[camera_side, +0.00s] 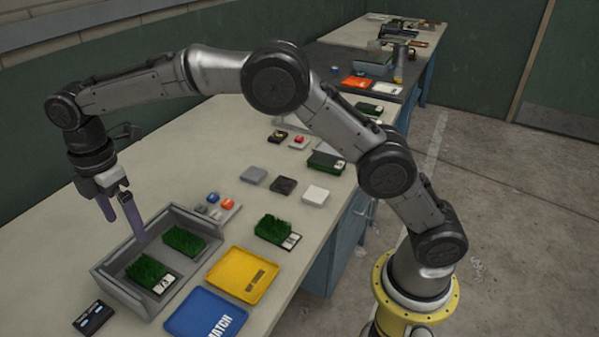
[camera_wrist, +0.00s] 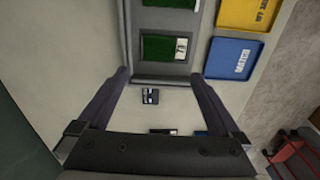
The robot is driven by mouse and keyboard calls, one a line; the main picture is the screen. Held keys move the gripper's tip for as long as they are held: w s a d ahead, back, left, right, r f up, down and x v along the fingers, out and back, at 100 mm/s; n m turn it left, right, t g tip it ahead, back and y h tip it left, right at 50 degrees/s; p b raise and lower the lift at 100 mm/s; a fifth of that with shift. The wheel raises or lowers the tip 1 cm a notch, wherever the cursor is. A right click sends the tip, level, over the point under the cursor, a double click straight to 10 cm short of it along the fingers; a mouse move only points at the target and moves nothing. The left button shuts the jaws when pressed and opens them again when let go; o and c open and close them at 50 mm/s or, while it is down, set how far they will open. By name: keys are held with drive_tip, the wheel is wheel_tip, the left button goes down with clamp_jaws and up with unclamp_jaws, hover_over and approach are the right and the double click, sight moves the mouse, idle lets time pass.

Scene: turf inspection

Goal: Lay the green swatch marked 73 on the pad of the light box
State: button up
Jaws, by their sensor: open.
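A grey open-topped box (camera_side: 103,274) with raised walls stands at the front left of the bench; I take it for the light box, though nothing names it. Two green turf swatches lie in it. The nearer swatch (camera_side: 148,271) has a white label and also shows in the wrist view (camera_wrist: 158,48). The farther swatch (camera_side: 184,240) shows no label from the side. Another labelled green swatch (camera_side: 274,230) lies outside, right of the box. No number is readable, so I cannot tell which is 73. My gripper (camera_side: 125,229) is open and empty over the box's left side.
A yellow tray (camera_side: 242,274) and a blue tray (camera_side: 203,314) marked MATCH lie right of the box. A dark device (camera_side: 93,317) sits at its near left. Grey, dark and white blocks (camera_side: 315,195) and another swatch (camera_side: 325,161) lie farther back. The left bench is clear.

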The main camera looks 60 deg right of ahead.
drive_tip(key=s+d+r+m+t, duration=0.3)
drive_tip(key=s+d+r+m, duration=0.5)
drive_tip(key=s+d+r, duration=0.6)
drive_tip(key=s+d+f+m, duration=0.2)
drive_tip(key=s+d+m, duration=0.1)
drive_tip(key=s, duration=0.3)
drive_tip(key=s+d+f+m+t, duration=0.1)
drive_tip(key=s+d+f+m, duration=0.2)
drive_tip(key=s, duration=0.4)
drive_tip(key=s+d+f+m+t, duration=0.1)
drive_tip(key=s+d+f+m, duration=0.1)
drive_tip(key=s, duration=0.4)
drive_tip(key=shift+s+d+f+m, duration=0.25)
drive_tip(key=shift+d+m, duration=0.25)
drive_tip(key=shift+m, duration=0.3)
drive_tip(key=shift+c, duration=0.2)
